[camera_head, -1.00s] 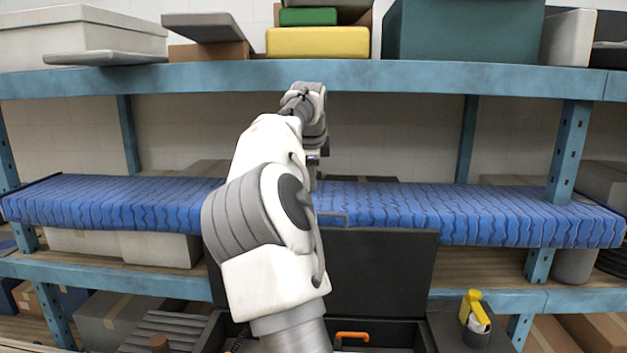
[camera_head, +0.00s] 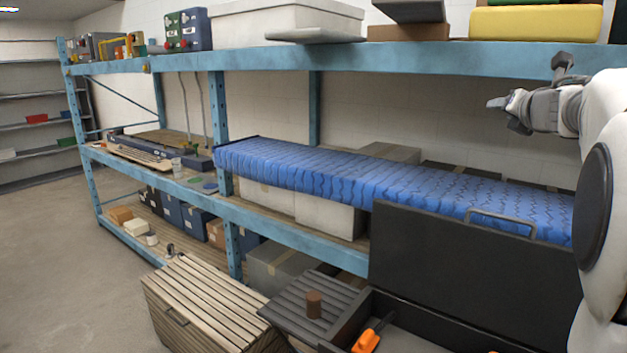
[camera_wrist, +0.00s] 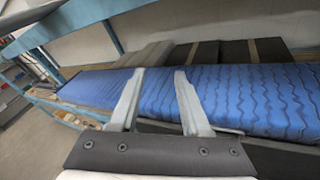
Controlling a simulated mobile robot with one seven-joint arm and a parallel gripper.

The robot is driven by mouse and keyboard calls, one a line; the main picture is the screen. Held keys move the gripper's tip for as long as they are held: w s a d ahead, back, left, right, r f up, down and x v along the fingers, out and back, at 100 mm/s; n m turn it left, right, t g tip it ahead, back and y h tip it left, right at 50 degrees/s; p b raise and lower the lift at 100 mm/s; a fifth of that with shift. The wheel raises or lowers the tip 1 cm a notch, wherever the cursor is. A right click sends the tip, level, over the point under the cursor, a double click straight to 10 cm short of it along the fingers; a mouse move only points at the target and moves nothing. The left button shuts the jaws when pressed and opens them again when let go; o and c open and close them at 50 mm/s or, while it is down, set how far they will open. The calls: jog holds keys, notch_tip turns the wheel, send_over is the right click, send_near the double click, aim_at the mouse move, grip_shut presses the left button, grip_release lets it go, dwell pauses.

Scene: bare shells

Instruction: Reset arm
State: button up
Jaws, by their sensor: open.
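My gripper (camera_head: 504,115) is at the right of the head view, below the upper shelf beam and above the blue ridged mat. In the wrist view my gripper (camera_wrist: 159,73) shows two pale fingers spread apart with nothing between them. The blue mat (camera_head: 350,178) lies along the middle shelf; it also shows in the wrist view (camera_wrist: 235,100), beyond and below the fingers. My white arm fills the right edge of the head view.
A blue shelf rack (camera_head: 270,58) spans the head view. A black open case (camera_head: 470,262) stands in front, with an orange-handled tool (camera_head: 368,338) in it. A slatted wooden crate (camera_head: 205,308) stands at lower left. Open floor (camera_head: 50,245) lies to the left.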

jog(key=s+a+f+m+g+h+b, duration=0.15)
jog(key=s+f+m, duration=0.25)
jog(key=s+m, duration=0.45)
jog(key=s+a+f+m+g+h, duration=0.25)
jog(key=s+f+m, duration=0.2)
jog(key=m, duration=0.65)
jog(key=s+a+f+m+g+y+b, duration=0.1)
jog(key=s+a+f+m+g+y, duration=0.5)
jog(key=s+a+f, duration=1.4)
jog(key=s+f+m, duration=0.1)
jog(key=s+m, duration=0.1)
jog(key=m, duration=0.2)
jog(key=shift+s+a+f+g+y, duration=0.15)
jog(key=shift+s+g+y, duration=0.15)
jog(key=shift+y, duration=0.1)
